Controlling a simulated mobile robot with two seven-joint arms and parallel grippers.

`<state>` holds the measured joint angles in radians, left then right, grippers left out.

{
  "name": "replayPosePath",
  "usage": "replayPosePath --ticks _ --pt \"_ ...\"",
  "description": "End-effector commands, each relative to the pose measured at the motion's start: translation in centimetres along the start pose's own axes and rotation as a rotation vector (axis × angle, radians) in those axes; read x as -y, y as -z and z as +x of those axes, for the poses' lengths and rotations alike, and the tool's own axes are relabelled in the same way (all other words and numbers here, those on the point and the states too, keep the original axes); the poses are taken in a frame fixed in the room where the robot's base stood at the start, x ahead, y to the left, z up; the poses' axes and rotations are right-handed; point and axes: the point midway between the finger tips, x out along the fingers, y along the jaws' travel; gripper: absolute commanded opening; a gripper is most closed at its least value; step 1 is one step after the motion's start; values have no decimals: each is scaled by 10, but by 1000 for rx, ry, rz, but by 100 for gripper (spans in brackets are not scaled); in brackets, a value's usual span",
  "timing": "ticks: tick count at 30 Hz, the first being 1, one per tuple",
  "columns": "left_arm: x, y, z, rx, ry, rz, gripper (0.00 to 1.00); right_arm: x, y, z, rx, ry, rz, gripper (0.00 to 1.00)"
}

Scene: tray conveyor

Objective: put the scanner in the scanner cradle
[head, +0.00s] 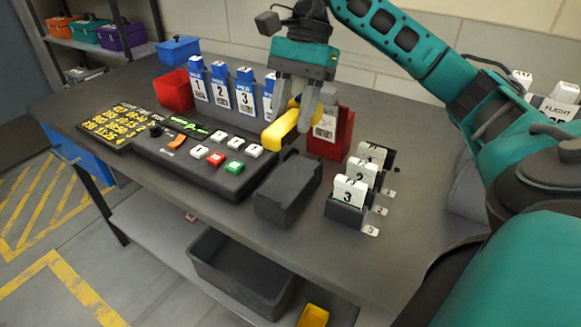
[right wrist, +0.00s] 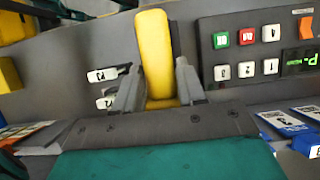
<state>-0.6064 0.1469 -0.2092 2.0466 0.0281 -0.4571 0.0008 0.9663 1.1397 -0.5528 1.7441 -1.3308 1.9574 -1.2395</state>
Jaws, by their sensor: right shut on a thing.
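The yellow scanner (head: 284,128) is held in my right gripper (head: 295,110), whose two grey fingers are shut on it, above the table. In the right wrist view the scanner (right wrist: 153,50) is between the fingers and extends away from the gripper. A dark grey block-like holder (head: 287,192), which looks like the scanner cradle, stands on the table below and in front of the scanner, apart from it. I cannot make out the cradle in the right wrist view. My left gripper is not in view.
A control panel (head: 190,160) with coloured buttons lies left of the cradle. Numbered card holders (head: 347,207) stand to its right. A red bin (head: 333,135) and blue numbered folders (head: 222,88) stand behind. A dark bin (head: 240,275) sits on the lower shelf.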

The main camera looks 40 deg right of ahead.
Motion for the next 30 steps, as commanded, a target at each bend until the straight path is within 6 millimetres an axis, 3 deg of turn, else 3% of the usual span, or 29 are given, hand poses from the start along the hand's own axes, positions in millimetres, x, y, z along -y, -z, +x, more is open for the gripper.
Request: replayPosePath --ticks 1,6,13,20,30 --pt "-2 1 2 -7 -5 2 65 -1 6 14 -1 -4 3 0" --pt "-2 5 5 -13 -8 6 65 -1 18 42 -1 -1 2 0" --pt "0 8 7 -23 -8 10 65 0 24 56 -1 0 1 0" --pt "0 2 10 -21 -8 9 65 -1 36 87 -1 -1 2 0" --pt "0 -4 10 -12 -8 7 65 0 38 91 -2 2 0 0"
